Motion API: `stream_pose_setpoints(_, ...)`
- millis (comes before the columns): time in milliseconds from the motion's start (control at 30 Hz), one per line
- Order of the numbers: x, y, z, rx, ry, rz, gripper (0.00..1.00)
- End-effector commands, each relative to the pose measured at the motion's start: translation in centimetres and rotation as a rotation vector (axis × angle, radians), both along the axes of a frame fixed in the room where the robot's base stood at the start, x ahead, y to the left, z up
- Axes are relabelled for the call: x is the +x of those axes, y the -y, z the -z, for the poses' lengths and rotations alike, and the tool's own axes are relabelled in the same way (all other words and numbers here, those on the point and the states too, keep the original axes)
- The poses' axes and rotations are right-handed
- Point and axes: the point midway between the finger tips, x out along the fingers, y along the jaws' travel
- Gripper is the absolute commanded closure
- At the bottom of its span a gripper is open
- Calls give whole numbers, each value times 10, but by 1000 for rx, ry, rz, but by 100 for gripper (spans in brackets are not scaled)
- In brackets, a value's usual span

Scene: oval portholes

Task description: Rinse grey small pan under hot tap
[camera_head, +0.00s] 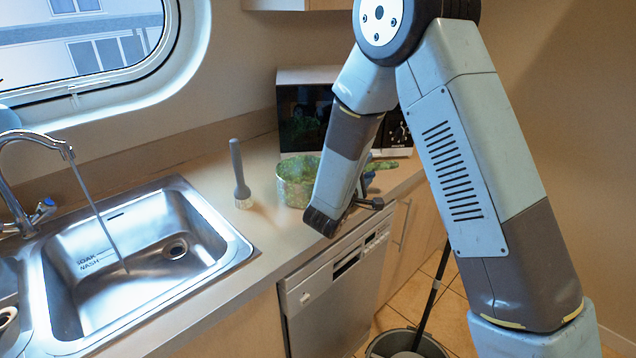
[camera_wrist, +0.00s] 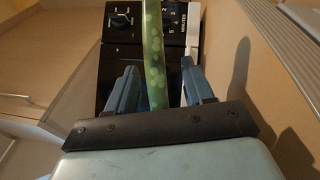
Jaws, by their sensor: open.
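A small pan (camera_head: 294,186) stands on the counter right of the sink. It looks green and mottled rather than grey. Its green handle (camera_head: 381,166) points right, and my forearm covers part of the pan. In the wrist view the handle (camera_wrist: 153,50) runs between the two blue fingers of my gripper (camera_wrist: 158,68), with a gap on each side. My gripper (camera_head: 371,176) is open around the handle and mostly hidden in the head view. The tap (camera_head: 35,137) at the left runs a stream of water (camera_head: 95,210) into the steel sink (camera_head: 150,235). A blue mark shows on its knob (camera_head: 44,209).
A grey-handled brush (camera_head: 238,170) stands upright between sink and pan. A dark-fronted oven with dials (camera_head: 302,112) is behind the pan and close beyond my fingers in the wrist view. A dishwasher (camera_head: 335,290) is below the counter. A bucket (camera_head: 405,343) stands on the floor.

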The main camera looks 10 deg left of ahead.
Motion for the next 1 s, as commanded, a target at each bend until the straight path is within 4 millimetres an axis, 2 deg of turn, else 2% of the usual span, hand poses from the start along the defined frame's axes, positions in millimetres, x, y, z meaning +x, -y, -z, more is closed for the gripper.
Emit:
stream_pose_setpoints(67,0,0,0,0,0,0,50)
stream_pose_setpoints(600,-1,-1,0,0,-2,-1,100)
stream_pose_setpoints(1000,-1,-1,1,-1,-3,-1,100)
